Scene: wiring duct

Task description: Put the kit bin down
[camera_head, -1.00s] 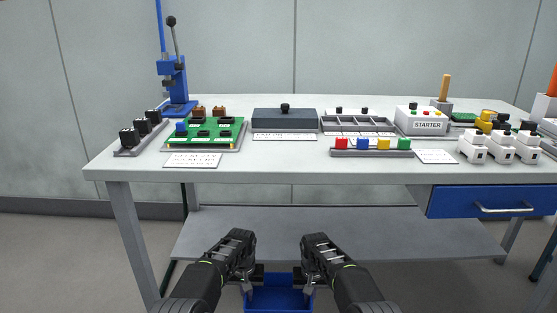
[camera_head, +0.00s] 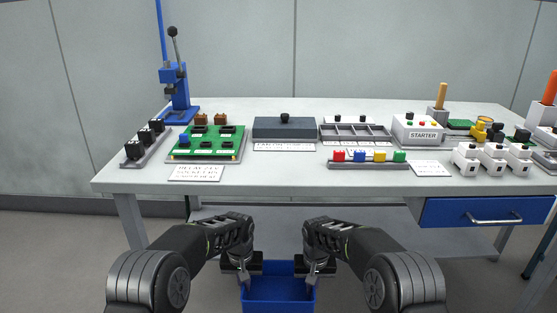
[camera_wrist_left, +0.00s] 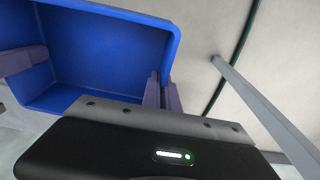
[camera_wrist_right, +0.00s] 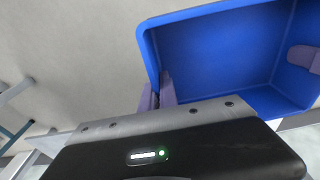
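The kit bin is an open blue box (camera_head: 279,292), low in the head view in front of the workbench, held between my two grippers. It looks empty. My left gripper (camera_head: 243,280) is shut on its left wall; in the left wrist view the fingers (camera_wrist_left: 160,92) pinch the rim of the bin (camera_wrist_left: 105,50). My right gripper (camera_head: 315,280) is shut on its right wall; in the right wrist view the fingers (camera_wrist_right: 158,92) pinch the rim of the bin (camera_wrist_right: 225,50). The bin's underside is hidden.
The workbench (camera_head: 270,178) stands ahead, with its front edge beyond the bin. Its front strip is bare in the middle. On it are a green board (camera_head: 208,142), a dark block (camera_head: 285,128), coloured blocks on a rail (camera_head: 368,160) and a starter box (camera_head: 418,130).

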